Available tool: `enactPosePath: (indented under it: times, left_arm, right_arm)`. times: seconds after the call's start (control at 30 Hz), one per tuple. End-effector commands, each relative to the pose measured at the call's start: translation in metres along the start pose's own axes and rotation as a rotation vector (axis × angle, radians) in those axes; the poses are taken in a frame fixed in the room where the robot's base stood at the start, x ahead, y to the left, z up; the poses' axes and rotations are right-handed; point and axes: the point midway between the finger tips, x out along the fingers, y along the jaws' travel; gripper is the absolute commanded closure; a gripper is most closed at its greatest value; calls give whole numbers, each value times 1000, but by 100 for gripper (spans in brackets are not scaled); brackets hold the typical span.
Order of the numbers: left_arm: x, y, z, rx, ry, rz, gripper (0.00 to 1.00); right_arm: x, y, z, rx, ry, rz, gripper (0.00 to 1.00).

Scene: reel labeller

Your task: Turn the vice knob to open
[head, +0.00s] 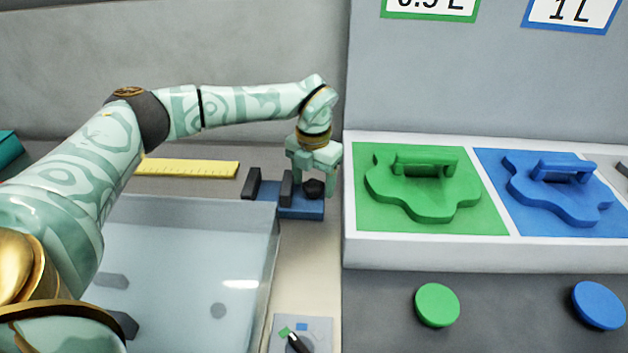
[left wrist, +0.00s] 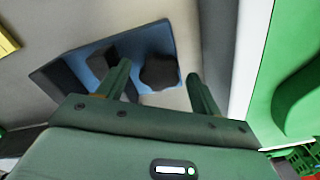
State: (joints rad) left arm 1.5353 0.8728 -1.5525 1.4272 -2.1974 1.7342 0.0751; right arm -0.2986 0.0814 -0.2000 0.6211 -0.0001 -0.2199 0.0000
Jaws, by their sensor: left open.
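The vice (head: 300,207) has a blue base and two dark upright jaws with a gap between them; it stands beside the clear-topped box. Its dark knob (head: 314,188) is at the right end. My left gripper (head: 314,190) points down over the knob, its fingers on either side. In the left wrist view the vice's blue base (left wrist: 150,45) lies ahead, and the dark lobed knob (left wrist: 160,72) shows between the open fingertips of my left gripper (left wrist: 162,76). I cannot tell whether a finger touches the knob. My right gripper is not in view.
A yellow ruler (head: 188,168) lies behind the vice. The clear-topped box (head: 180,260) is in front and left. A white-framed tray with green (head: 425,215) and blue (head: 560,200) shaped pieces stands close on the right. A small dial panel (head: 308,335) is at the front.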

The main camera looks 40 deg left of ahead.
Motion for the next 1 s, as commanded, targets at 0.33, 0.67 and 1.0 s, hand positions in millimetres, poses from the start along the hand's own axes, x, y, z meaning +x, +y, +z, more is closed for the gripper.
enactPosePath:
  times: [0.33,0.67,1.0]
  left_arm:
    - [-1,0,0,0,0,0,79]
    - [-4,0,0,-48,-1,0,79]
    - [-8,0,-1,-287,-1,-1,79]
  right_arm:
    - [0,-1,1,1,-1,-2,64]
    - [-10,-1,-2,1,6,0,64]
    - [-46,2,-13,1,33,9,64]
